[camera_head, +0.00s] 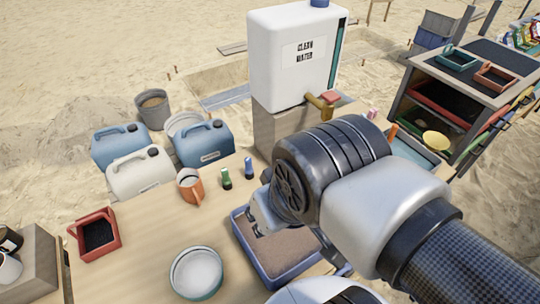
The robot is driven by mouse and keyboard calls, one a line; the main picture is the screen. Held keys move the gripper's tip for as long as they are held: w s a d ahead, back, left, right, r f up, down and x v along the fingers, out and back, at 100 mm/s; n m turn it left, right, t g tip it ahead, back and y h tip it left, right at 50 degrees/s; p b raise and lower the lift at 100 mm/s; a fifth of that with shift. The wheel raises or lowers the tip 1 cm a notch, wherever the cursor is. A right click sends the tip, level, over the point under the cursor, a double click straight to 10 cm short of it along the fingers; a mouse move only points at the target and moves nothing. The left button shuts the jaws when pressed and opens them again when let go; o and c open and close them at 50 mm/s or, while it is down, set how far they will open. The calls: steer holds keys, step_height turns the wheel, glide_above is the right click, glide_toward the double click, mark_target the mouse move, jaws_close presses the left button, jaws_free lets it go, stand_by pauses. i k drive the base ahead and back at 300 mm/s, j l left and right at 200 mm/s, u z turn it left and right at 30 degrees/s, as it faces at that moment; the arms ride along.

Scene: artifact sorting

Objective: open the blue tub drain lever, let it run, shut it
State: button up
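The blue tub (246,252) stands on the wooden table below and beside my gripper. It holds something flat and brown. My gripper (257,229) points down over the tub's far left part, and my wrist hides the tub's right side. Its grey fingers show only in part, and I cannot tell whether they are open or touch the tub. I cannot make out the drain lever; it may be hidden behind my arm.
A white clean water tank (292,60) stands behind. An orange jug (190,187), two small bottles (226,178) and a white-blue bowl (196,272) are on the table (140,235). A red tray (97,235) is left; several jerrycans (140,173) stand beyond.

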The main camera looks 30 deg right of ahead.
mark_target(346, 268)
steer(key=l+z, duration=0.35)
steer(key=k+l, duration=0.6)
steer(key=k+j, duration=0.05)
